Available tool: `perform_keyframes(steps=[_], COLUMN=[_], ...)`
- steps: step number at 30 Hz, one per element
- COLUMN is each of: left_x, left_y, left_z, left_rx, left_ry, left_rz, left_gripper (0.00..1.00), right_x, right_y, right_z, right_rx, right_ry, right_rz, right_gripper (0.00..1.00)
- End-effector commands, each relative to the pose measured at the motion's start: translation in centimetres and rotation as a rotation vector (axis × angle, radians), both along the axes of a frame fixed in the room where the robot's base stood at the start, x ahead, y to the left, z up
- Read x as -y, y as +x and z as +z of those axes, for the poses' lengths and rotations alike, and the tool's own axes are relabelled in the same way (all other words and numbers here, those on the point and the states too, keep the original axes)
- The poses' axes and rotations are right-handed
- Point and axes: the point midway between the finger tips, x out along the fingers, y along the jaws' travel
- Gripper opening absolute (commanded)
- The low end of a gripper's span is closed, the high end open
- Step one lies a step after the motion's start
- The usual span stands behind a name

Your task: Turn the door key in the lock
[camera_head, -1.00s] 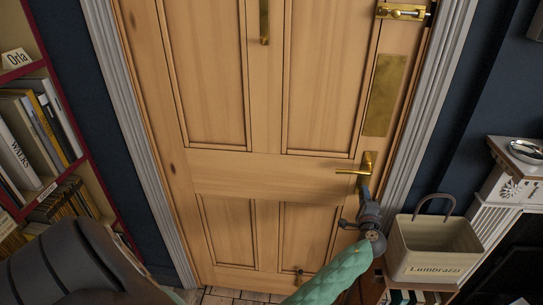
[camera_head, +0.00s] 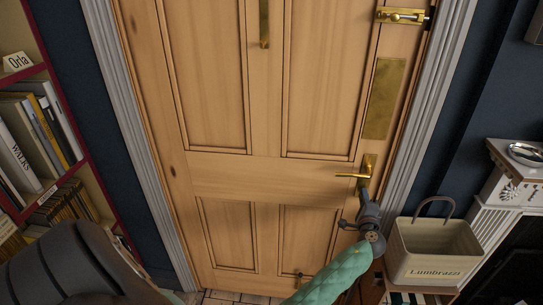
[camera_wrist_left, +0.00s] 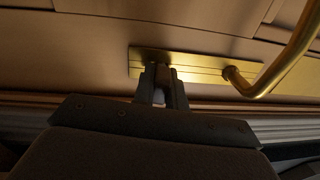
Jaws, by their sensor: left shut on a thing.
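The wooden door (camera_head: 265,175) is closed in its grey frame. A brass lever handle (camera_head: 352,175) sits on a brass lock plate (camera_head: 370,160) near the door's right edge. My left gripper (camera_head: 364,188) is at the lower part of this plate, just below the lever. In the left wrist view, the gripper's fingertips (camera_wrist_left: 162,76) are close together against the brass plate (camera_wrist_left: 200,72), with the lever (camera_wrist_left: 275,78) to their right. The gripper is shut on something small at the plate. The key and the keyhole are hidden by the fingers. My right gripper is not in view.
A cream bucket (camera_head: 435,255) stands right of my gripper. A white mantel (camera_head: 495,190) is at the right, and a bookshelf (camera_head: 75,150) at the left. A brass bolt (camera_head: 402,16) is higher on the door.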

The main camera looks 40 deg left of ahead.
Motion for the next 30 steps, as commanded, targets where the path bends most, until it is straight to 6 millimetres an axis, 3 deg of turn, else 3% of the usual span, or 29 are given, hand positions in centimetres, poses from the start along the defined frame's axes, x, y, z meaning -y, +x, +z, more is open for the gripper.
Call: perform_keyframes(steps=[30], left_x=[-0.2], left_y=[-0.2], left_z=[-0.4], left_rx=[-0.225], left_ry=[0.321], left_rz=[0.000], left_gripper=[0.00], right_x=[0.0], right_y=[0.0], right_z=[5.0], right_rx=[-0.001], right_ry=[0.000], right_rz=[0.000], right_gripper=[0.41])
